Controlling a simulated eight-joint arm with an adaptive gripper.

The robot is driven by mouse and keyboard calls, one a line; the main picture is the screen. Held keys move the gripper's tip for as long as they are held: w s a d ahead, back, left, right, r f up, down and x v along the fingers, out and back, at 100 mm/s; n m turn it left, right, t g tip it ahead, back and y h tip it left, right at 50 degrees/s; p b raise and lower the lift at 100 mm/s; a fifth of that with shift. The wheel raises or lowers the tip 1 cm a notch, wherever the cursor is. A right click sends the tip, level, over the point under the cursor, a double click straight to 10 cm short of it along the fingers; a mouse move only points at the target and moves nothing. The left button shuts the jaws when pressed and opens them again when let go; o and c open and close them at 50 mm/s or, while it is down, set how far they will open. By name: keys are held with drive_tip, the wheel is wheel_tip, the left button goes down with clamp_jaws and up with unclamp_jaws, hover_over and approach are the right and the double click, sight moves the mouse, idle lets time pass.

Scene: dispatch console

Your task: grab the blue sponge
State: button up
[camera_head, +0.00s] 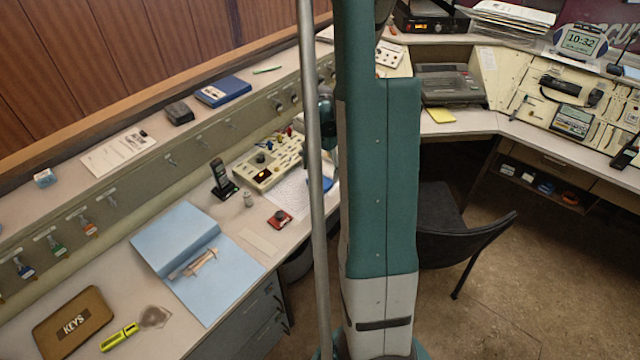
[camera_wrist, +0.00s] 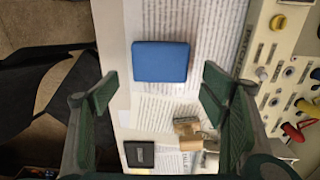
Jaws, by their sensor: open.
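The blue sponge (camera_wrist: 160,62) lies flat on printed sheets in the wrist view, near the table edge. It is a plain blue block with rounded corners. My gripper (camera_wrist: 159,90) is open and empty, with one green-padded finger to the left and one to the right. The sponge appears between and beyond the fingertips, clear of both. In the head view a small blue patch (camera_head: 327,183), likely the sponge, shows beside the console, mostly hidden by a grey pole and my arm.
A console with knobs and switches (camera_wrist: 285,60) stands right of the sponge. Small wooden blocks (camera_wrist: 188,128) and a black square item (camera_wrist: 139,154) lie nearer the lower edge. A dark chair (camera_head: 455,235) stands by the desk. A phone handset (camera_head: 220,178) stands left of the console.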

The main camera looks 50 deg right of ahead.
sight(322, 178)
drive_tip(key=shift+f+b, duration=0.4)
drive_tip(key=shift+f, duration=1.55)
drive_tip(key=shift+c, duration=0.6)
drive_tip(key=c, duration=0.8)
